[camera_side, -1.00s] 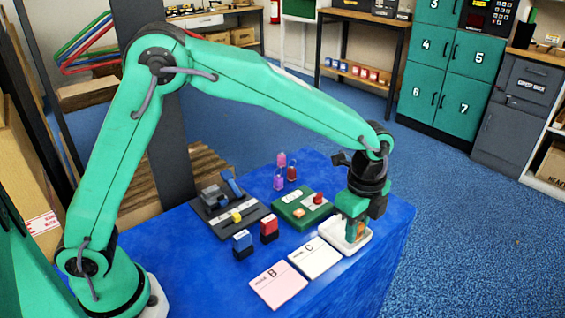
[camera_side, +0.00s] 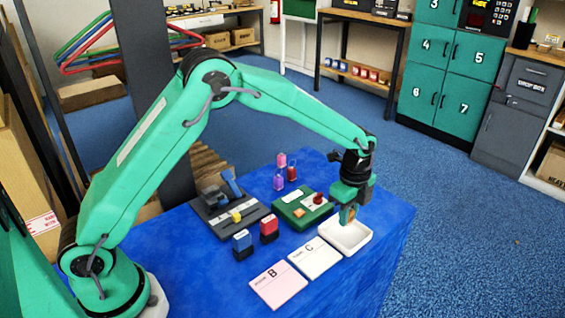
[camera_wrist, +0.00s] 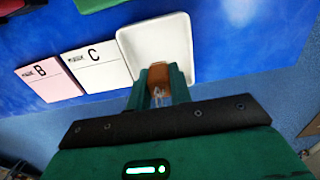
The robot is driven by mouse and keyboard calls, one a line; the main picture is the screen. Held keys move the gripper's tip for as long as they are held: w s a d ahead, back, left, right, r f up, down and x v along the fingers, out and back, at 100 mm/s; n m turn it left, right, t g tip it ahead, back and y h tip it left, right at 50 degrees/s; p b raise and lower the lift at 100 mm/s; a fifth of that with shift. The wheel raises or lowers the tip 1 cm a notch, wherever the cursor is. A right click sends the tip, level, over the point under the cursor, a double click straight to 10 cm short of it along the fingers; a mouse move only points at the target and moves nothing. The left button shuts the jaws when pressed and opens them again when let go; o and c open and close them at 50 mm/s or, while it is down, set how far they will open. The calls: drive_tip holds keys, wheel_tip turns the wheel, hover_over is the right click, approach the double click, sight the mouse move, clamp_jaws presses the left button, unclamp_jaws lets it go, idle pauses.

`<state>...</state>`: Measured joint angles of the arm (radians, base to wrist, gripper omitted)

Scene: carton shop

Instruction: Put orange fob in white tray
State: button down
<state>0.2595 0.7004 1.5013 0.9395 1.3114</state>
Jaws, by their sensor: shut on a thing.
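The orange fob (camera_side: 351,215) is held between the fingers of my gripper (camera_side: 347,218), which is shut on it. In the wrist view the fob (camera_wrist: 158,74) shows orange-brown between the two green fingers (camera_wrist: 160,82), with a pale, clear ring-like part below it. The white tray (camera_side: 359,245) is a shallow square dish at the table's right side.
Card C (camera_side: 315,258) and pink card B (camera_side: 278,285) lie left of the tray. A green stand (camera_side: 290,215) is behind them. Blue (camera_side: 242,244) and red (camera_side: 269,229) blocks, a dark holder (camera_side: 215,215) and pink (camera_side: 281,160), purple (camera_side: 279,181) and red (camera_side: 292,173) fobs stand farther left and back.

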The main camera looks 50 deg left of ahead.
drive_tip(key=shift+f, duration=2)
drive_tip(key=shift+f, duration=0.1)
drive_tip(key=c, duration=1.3)
unclamp_jaws()
drive_tip(key=shift+o, duration=0.2)
wheel_tip(320, 180, up, 12)
drive_tip(key=shift+r, duration=0.15)
